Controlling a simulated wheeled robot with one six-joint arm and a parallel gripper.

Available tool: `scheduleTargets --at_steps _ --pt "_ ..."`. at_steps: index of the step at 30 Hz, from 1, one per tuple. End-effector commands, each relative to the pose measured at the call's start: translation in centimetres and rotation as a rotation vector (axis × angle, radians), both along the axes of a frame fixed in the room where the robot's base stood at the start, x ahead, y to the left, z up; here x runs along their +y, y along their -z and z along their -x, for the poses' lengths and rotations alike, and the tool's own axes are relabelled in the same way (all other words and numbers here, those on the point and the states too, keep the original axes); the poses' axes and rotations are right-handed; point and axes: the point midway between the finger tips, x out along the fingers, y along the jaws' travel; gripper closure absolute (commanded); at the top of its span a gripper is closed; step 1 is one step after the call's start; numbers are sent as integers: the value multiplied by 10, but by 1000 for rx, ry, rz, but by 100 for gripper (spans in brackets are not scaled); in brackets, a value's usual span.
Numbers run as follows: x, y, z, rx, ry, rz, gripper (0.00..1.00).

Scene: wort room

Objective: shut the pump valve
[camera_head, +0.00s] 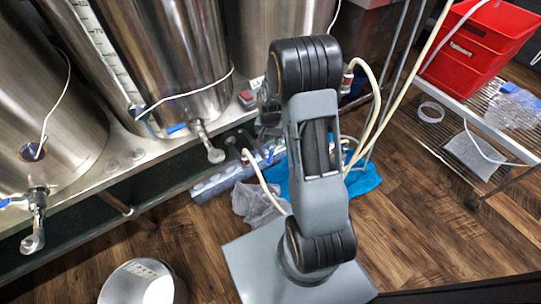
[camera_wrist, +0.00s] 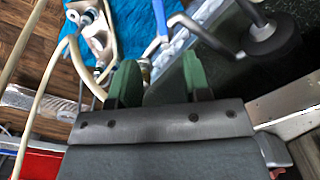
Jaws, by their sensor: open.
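In the wrist view, my gripper (camera_wrist: 158,78) is open, with two green fingertips set apart and nothing held between them. A blue lever (camera_wrist: 157,40) beside a bent metal pipe (camera_wrist: 192,27) shows just beyond the fingertips; it looks like a valve handle, but I cannot tell for sure that it is the pump valve. A metal fitting (camera_wrist: 95,35) with pale hoses lies to its left. In the head view, my own arm hides the gripper's fingers and most of the pump area; a hose fitting (camera_head: 347,80) shows just right of the arm.
Steel tanks (camera_head: 165,55) stand on a metal stand at left, with outlet valves (camera_head: 205,140) and blue levers. Pale hoses (camera_head: 375,100) run right of my arm. A blue cloth (camera_head: 362,181) and grey cloth (camera_head: 258,203) lie below. A wire rack with red bins (camera_head: 470,55) stands right.

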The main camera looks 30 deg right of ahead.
Motion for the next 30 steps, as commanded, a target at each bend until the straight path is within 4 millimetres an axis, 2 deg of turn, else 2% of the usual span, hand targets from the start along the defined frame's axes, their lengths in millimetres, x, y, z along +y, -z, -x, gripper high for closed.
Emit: scheduleTargets --at_steps 1,6,15,21,30 --pt "0 13 0 2 0 0 56" --pt "0 48 1 3 0 -1 56" --pt "0 97 1 2 0 0 56" --pt "0 114 1 1 -1 -1 56" --pt "0 119 0 -1 -1 0 56"
